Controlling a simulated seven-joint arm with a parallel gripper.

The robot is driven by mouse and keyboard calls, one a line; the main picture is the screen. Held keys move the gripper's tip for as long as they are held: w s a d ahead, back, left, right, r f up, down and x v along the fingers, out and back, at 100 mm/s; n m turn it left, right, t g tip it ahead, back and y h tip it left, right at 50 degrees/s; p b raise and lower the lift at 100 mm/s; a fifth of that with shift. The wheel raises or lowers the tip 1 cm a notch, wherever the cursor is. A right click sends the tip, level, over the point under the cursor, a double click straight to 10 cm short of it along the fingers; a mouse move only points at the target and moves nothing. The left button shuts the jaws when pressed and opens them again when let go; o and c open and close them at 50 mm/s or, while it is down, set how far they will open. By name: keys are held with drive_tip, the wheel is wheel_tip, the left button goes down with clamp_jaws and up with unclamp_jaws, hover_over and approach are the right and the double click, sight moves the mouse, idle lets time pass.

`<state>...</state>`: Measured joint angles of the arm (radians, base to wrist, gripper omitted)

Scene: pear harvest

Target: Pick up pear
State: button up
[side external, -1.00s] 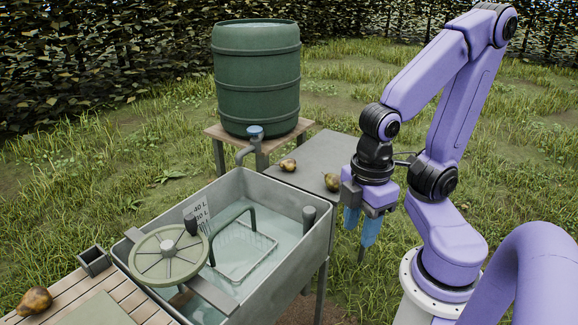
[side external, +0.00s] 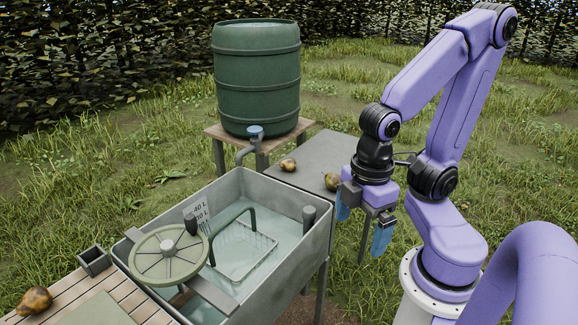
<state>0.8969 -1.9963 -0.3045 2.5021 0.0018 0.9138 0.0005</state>
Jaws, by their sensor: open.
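One pear (side external: 288,164) lies on the grey table (side external: 300,179) behind the basin. A second pear (side external: 331,181) lies on the same table, nearer my arm and just left of the gripper's body. A third pear (side external: 35,300) lies on the slatted wooden bench at the lower left. My gripper (side external: 362,229) points down with its blue fingers spread apart and nothing between them. It hangs in front of the grey table, to the right of the basin, apart from all three pears.
A metal basin (side external: 318,247) of water holds a wire basket (side external: 243,252) with a dark green handle. A handwheel (side external: 168,254) sits over its left end. A green barrel (side external: 257,80) with a tap stands behind. The slatted bench (side external: 118,290) is at lower left.

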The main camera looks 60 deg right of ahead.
drive_tip(key=w+a+f+m+t+y, duration=0.3)
drive_tip(key=w+a+m, duration=0.4)
drive_tip(key=w, duration=0.8)
drive_tip(key=w+d+f+m+t+h, duration=0.1)
drive_tip(key=w+d+f+m+t, duration=0.15)
drive_tip(key=w, duration=0.55)
drive_tip(key=w+d+f+m+t, duration=0.1)
drive_tip(key=w+f+m, duration=0.25)
drive_tip(key=w, duration=0.55)
drive_tip(key=m+h, duration=1.1)
drive_tip(key=h, duration=0.3)
approach(288, 165)
drive_tip(key=shift+t, duration=0.55)
drive_tip(key=x, duration=0.4)
drive_tip(key=s+x, duration=0.1)
drive_tip(key=x, duration=0.2)
drive_tip(key=shift+d+f, duration=0.2)
drive_tip(key=shift+f, duration=0.15)
drive_tip(key=shift+w+x, duration=0.15)
drive_tip(key=shift+x, duration=1.2)
drive_tip(key=shift+w+x, duration=0.15)
drive_tip(key=shift+x, duration=1.25)
